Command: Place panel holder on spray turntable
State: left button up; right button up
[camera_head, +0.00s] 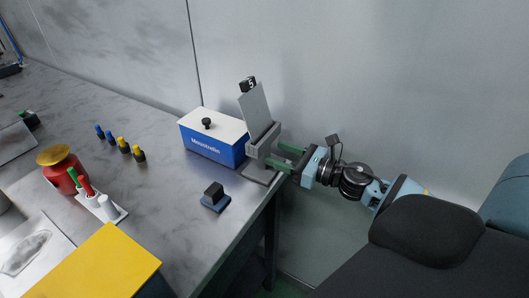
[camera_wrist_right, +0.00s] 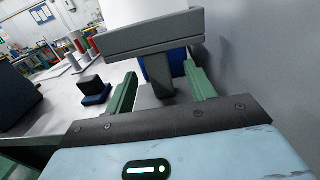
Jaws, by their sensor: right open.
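The grey panel holder (camera_head: 262,140) stands at the table's right end and carries an upright, slightly tilted grey panel (camera_head: 255,106) with a black tag marked 5 on top. Its grey crossbar also shows in the right wrist view (camera_wrist_right: 150,38). My right gripper (camera_head: 278,156) is open, and its green fingers point left at the holder. In the right wrist view the fingers (camera_wrist_right: 160,72) lie on either side of the holder's stem, with gaps visible. My left gripper is not in view. I cannot pick out the spray turntable with certainty.
A blue box with a white lid (camera_head: 213,140) stands close behind the holder. A small dark block on a blue base (camera_head: 214,196) sits in front. Yellow and blue small pieces, a red jar (camera_head: 62,168) and a yellow box (camera_head: 95,265) are farther left. The wall is close behind.

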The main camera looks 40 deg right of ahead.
aim_at(269, 148)
jog(key=shift+w+a+r, duration=0.2)
jog(key=shift+w+r, duration=0.1)
jog(key=shift+w, duration=0.05)
jog(key=x, duration=0.1)
jog(key=p+x, duration=0.1)
jog(key=x, duration=0.1)
jog(key=shift+w+a+r, duration=0.1)
jog(key=shift+a+r, duration=0.05)
jog(key=shift+r, duration=0.1)
jog(key=shift+w+a+f+p, duration=0.15)
jog(key=shift+w+a+p, duration=0.1)
jog(key=shift+w+p, duration=0.15)
jog(key=shift+f, duration=0.1)
jog(key=c, duration=0.9)
jog(key=shift+c, duration=1.3)
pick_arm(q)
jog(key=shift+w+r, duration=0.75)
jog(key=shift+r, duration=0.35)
pick_arm(e)
grip_shut()
